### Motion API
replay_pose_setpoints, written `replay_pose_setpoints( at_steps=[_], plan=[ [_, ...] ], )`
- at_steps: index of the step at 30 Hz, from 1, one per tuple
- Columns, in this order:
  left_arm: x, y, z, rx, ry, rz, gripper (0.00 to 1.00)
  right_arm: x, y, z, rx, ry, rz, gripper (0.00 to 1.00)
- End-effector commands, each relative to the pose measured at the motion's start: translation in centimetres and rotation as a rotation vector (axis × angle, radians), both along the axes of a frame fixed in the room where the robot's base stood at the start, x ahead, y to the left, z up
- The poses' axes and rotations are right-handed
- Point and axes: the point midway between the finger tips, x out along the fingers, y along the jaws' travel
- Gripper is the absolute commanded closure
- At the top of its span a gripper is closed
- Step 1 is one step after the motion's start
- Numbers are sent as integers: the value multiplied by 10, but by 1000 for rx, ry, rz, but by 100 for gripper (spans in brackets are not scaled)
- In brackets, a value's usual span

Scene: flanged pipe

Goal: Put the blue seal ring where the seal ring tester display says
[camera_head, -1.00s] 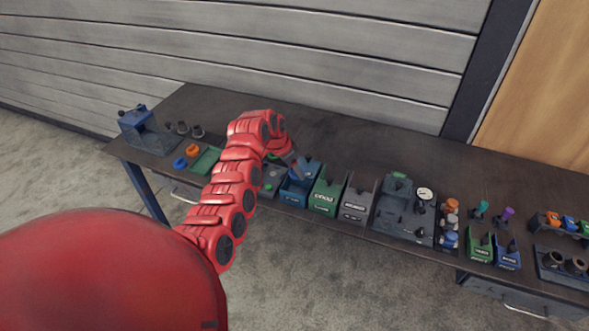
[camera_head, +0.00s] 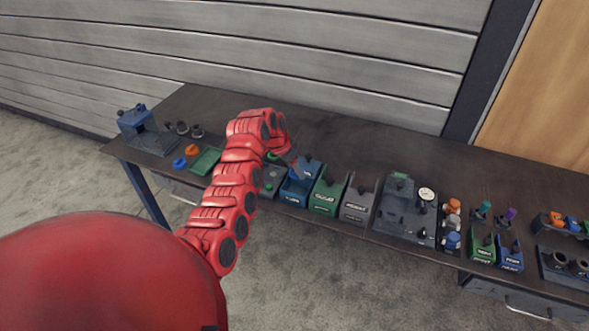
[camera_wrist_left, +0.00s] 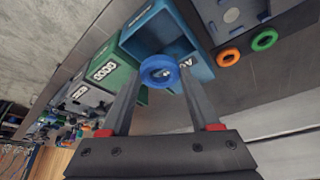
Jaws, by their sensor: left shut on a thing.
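The blue seal ring (camera_wrist_left: 147,66) is held at the tips of my left gripper (camera_wrist_left: 160,76) in the left wrist view. The gripper is shut on it. In that view the ring overlaps the blue bin (camera_wrist_left: 196,68), next to the green bin marked GOOD (camera_wrist_left: 112,68). I cannot tell its height over the bin. In the head view my red left arm hides most of the gripper and the ring; the blue bin (camera_head: 300,189) shows just right of the wrist. A grey device with a green button (camera_head: 268,187), possibly the tester, stands left of it. No display text is readable. My right gripper is out of view.
The GOOD bin (camera_head: 326,196) and a grey bin (camera_head: 355,204) follow to the right, then a plate with a dial gauge (camera_head: 426,195). An orange ring (camera_wrist_left: 228,57) and a green ring (camera_wrist_left: 264,40) lie on the table. The table's back strip is clear.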

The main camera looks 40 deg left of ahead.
Motion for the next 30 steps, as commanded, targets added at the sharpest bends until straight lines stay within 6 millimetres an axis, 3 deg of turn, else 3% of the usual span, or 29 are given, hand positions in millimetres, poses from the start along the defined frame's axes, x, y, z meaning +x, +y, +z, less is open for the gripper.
replay_pose_setpoints(
  at_steps=[8, 30],
  plan=[
    [0, -1, -3, -1, 0, 0, 90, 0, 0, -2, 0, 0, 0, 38],
    [-1, -3, -43, -1, 2, -1, 90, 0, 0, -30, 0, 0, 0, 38]
  ],
)
